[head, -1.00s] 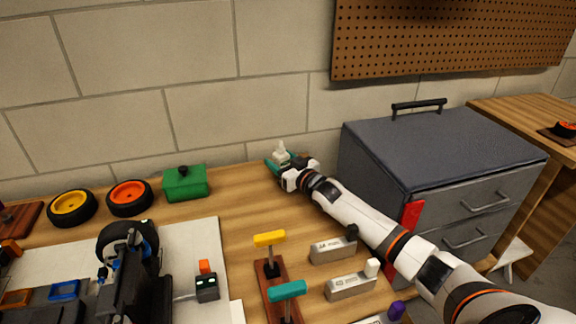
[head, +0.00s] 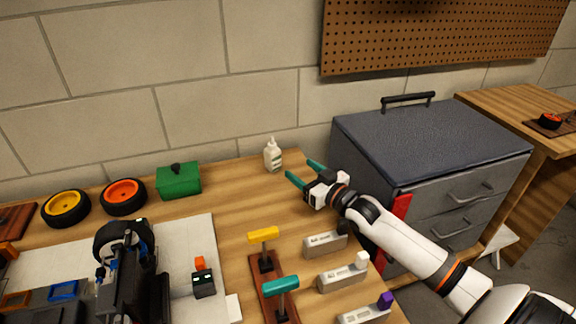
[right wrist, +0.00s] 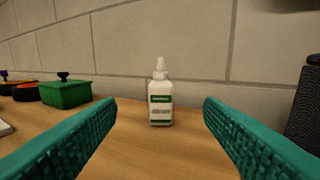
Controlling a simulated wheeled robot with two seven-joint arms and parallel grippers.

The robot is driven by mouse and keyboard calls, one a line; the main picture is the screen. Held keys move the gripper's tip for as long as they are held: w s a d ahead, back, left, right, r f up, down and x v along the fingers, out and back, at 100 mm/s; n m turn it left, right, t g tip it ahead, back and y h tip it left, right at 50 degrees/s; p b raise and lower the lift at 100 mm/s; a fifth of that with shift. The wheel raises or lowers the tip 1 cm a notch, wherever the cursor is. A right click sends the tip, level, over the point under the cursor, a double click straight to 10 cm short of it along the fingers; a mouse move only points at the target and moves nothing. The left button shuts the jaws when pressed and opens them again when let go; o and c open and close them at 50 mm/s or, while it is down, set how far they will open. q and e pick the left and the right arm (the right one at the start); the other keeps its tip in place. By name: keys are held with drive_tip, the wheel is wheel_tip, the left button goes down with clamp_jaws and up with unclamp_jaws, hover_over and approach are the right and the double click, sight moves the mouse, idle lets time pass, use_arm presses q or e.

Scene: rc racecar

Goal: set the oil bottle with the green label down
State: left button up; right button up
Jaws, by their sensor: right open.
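The oil bottle (head: 273,157) is small and white with a pointed nozzle. It stands upright on the wooden table near the wall, at the back. In the right wrist view the bottle (right wrist: 160,97) shows its green-and-white label and stands between the two fingers in the picture, beyond their tips. My right gripper (head: 303,173) is open and empty, just right of and nearer than the bottle, not touching it. Its teal fingers point toward the bottle. My left gripper is not in view.
A green box (head: 179,181) and two wheels (head: 123,197) stand left of the bottle. A grey drawer cabinet (head: 430,150) is close on the right. Screwdriver-like handles (head: 263,235) and grey blocks (head: 325,243) occupy the front. The table around the bottle is clear.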

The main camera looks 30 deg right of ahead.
sight(277, 153)
drive_tip(key=w, duration=0.4)
drive_tip(key=w+b, duration=0.1)
drive_tip(key=shift+w+a, duration=0.4)
drive_tip(key=shift+w+a+f+b, duration=0.1)
drive_tip(key=shift+w+a+b, duration=0.1)
drive_tip(key=shift+w, duration=1.35)
drive_tip(key=shift+w+a+b, duration=0.15)
drive_tip(key=shift+w+b, duration=0.05)
drive_tip(key=shift+w, duration=1.3)
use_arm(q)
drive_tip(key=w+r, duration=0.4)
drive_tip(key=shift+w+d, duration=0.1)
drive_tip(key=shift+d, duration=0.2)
use_arm(e)
drive_tip(key=shift+c, duration=0.3)
drive_tip(key=c, duration=1.1)
